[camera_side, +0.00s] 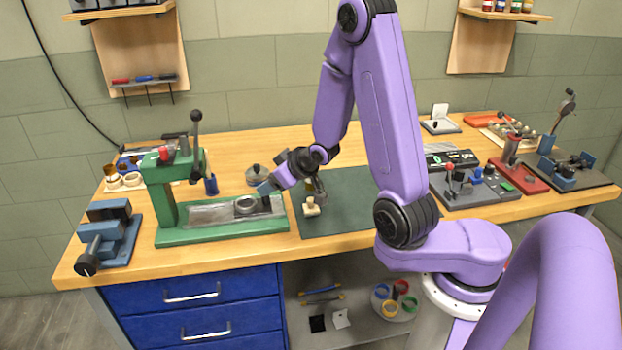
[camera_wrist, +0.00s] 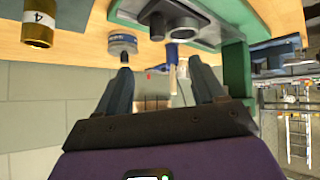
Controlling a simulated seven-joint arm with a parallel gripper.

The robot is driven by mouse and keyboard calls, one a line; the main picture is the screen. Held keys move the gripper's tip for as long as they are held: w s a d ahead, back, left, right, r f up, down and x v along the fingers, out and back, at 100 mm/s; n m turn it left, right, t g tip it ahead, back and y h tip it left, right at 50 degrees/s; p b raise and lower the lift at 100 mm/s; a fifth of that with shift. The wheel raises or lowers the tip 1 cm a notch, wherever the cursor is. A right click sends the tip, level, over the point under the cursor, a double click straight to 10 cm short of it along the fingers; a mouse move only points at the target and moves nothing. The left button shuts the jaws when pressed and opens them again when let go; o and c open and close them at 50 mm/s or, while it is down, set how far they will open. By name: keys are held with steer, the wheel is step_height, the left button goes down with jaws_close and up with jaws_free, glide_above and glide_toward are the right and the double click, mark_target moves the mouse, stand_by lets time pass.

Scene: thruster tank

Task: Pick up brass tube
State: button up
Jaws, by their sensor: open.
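A brass tube (camera_wrist: 38,30) with a white band marked 4 shows at the upper left of the upside-down wrist view. In the side view a brownish cylinder, which seems to be the same tube (camera_side: 319,189), stands near the left edge of the dark green mat, partly hidden by my arm. My gripper (camera_side: 267,189) is tilted toward the left, above the right end of the green press. In the wrist view its fingers (camera_wrist: 160,66) are apart with nothing held between them. The tube lies outside the fingers, clear of them.
The green press (camera_side: 165,195) stands left of my gripper. A blue vise (camera_side: 108,235) is far left. The mat's front part is clear.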

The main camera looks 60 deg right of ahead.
steer(key=s+d+m+t+h, duration=0.3)
steer(key=s+d+m+h, duration=0.25)
steer(key=s+d, duration=0.6)
steer(key=shift+y, duration=0.35)
steer(key=shift+f+x, duration=0.15)
steer(key=shift+x, duration=2.45)
steer(key=shift+f+x, duration=0.2)
steer(key=shift+x, duration=2.4)
steer(key=shift+f+x, duration=0.15)
steer(key=shift+x, duration=2.45)
steer(key=shift+s+a, duration=0.1)
steer(key=shift+s, duration=0.05)
steer(key=c, duration=1.1)
steer(key=shift+c, duration=0.2)
steer(key=shift+r, duration=0.15)
